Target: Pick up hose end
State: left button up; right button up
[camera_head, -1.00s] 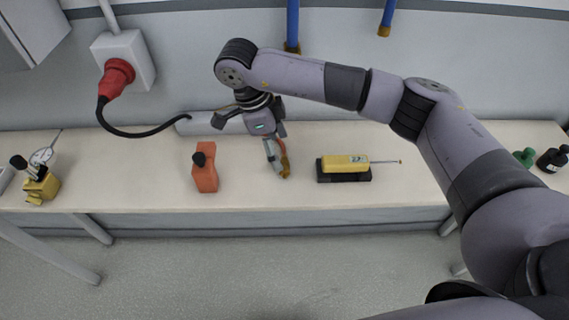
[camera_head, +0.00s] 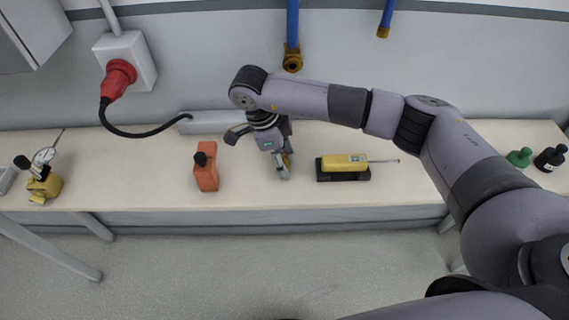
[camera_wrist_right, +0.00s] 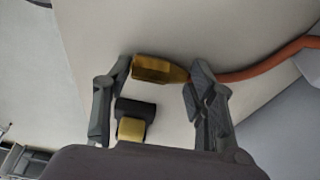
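The hose end is a brass-coloured fitting (camera_wrist_right: 158,69) on an orange hose (camera_wrist_right: 268,66) in the right wrist view. My right gripper (camera_wrist_right: 158,72) is open, with one finger at each end of the fitting; I cannot tell whether they touch it. In the head view my right gripper (camera_head: 284,172) points down over the middle of the bench. It hides most of the hose, and only a thin orange-yellow bit (camera_head: 289,160) shows beside the fingers. My left gripper is not in view.
A yellow tool (camera_head: 343,160) on a black holder (camera_head: 343,176) lies to the right. A blue pipe (camera_head: 292,25) with a brass end (camera_head: 292,61) hangs on the wall behind.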

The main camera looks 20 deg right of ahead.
jog(key=c, duration=0.7)
jog(key=shift+r, duration=0.15)
